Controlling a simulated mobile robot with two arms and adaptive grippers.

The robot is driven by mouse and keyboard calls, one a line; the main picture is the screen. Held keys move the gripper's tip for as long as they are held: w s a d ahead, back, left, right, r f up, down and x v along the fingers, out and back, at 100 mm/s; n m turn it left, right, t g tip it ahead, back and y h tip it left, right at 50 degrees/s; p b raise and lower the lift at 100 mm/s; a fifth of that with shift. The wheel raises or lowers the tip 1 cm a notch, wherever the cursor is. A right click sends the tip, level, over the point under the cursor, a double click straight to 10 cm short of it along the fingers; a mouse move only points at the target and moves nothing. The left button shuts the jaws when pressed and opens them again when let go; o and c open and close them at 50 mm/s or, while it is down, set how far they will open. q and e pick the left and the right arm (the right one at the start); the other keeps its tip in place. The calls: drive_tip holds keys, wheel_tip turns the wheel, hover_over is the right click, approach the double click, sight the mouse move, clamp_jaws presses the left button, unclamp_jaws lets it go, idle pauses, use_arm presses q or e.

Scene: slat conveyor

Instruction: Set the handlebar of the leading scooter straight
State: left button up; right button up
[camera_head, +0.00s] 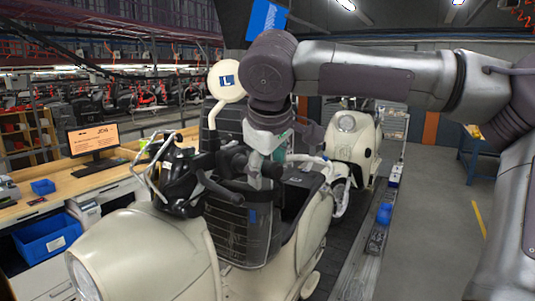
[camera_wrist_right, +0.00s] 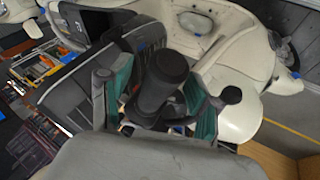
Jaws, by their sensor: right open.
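The leading scooter (camera_head: 165,250) is cream and stands in front, its headlamp at the lower left. Its dark handlebar (camera_head: 186,178) looks turned at an angle to the body, with a round "L" mirror-like disc (camera_head: 226,80) on a stem above it. My right gripper (camera_head: 262,172) is at the handlebar's right end, pointing down. In the right wrist view, a black handlebar grip (camera_wrist_right: 165,78) stands between the two green-lined fingers of my right gripper (camera_wrist_right: 152,108). The fingers are open, and contact cannot be made out. My left gripper is not in view.
A second cream scooter (camera_head: 352,142) stands behind on the conveyor (camera_head: 358,268). A wooden workbench (camera_head: 100,182) with a monitor (camera_head: 93,138) and a blue bin (camera_head: 47,236) is at the left. The grey floor at the right is mostly free.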

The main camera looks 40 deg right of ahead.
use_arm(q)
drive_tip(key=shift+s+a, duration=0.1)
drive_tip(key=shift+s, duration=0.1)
use_arm(e)
drive_tip(key=shift+w+f, duration=0.1)
drive_tip(key=shift+f, duration=0.05)
drive_tip(key=shift+c, duration=0.3)
clamp_jaws()
drive_tip(key=shift+d+f+n+t, duration=0.3)
drive_tip(key=shift+d+f, duration=0.1)
drive_tip(key=shift+d, duration=0.1)
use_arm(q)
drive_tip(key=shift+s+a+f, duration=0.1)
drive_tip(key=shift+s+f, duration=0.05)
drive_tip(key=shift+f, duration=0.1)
use_arm(e)
drive_tip(key=shift+d+f+y, duration=0.15)
drive_tip(key=shift+d+f, duration=0.1)
drive_tip(key=shift+d, duration=0.25)
drive_tip(key=shift+d+f+y, duration=0.15)
drive_tip(key=shift+d+f, duration=0.1)
drive_tip(key=shift+d, duration=0.25)
drive_tip(key=shift+s, duration=0.2)
